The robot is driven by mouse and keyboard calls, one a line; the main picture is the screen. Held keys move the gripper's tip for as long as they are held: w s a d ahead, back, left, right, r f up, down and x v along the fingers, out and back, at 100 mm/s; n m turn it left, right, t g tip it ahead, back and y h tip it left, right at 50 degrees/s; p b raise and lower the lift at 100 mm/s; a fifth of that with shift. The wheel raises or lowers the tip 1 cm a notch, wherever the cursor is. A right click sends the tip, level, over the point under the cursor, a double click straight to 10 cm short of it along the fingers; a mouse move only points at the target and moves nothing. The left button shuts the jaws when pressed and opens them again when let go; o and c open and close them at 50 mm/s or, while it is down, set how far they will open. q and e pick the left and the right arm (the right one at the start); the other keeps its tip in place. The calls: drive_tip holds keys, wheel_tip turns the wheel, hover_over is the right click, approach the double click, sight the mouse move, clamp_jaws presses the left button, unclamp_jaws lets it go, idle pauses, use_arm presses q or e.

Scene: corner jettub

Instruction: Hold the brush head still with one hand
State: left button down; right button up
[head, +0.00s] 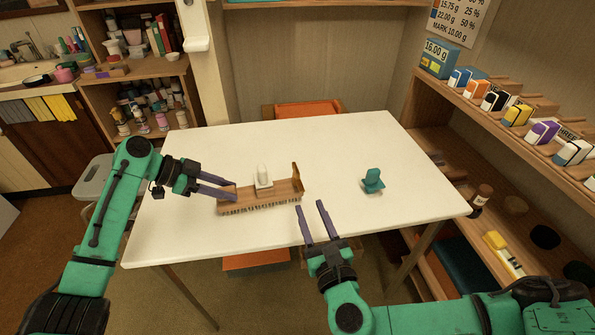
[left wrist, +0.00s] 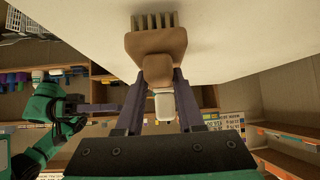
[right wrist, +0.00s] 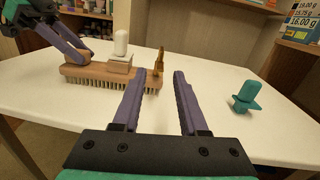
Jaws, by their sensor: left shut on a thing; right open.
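The brush head (head: 260,198) is a long wooden block with bristles underneath, near the front of the white table. My left gripper (head: 232,190) is shut on its left end; the left wrist view shows that rounded end (left wrist: 157,68) between the fingers. A pale block with a rounded white top (head: 263,176) sits mid-brush, and a thin golden-brown piece (head: 297,176) stands at its right end. My right gripper (head: 310,207) is open and empty, in front of the brush's right end. The right wrist view shows the brush (right wrist: 105,76) beyond the left finger.
A teal piece with a flat base (head: 373,180) stands alone to the right on the white table (head: 345,135). The table around it is clear. Shelves with small boxes (head: 495,100) line the right side; a loaded shelf unit (head: 135,75) stands at the back left.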

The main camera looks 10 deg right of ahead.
sight(298, 174)
drive_tip(key=shift+m, duration=0.5)
drive_tip(key=w, duration=1.2)
drive_tip(key=shift+w+a+r, duration=0.35)
drive_tip(key=shift+a, duration=0.05)
clamp_jaws()
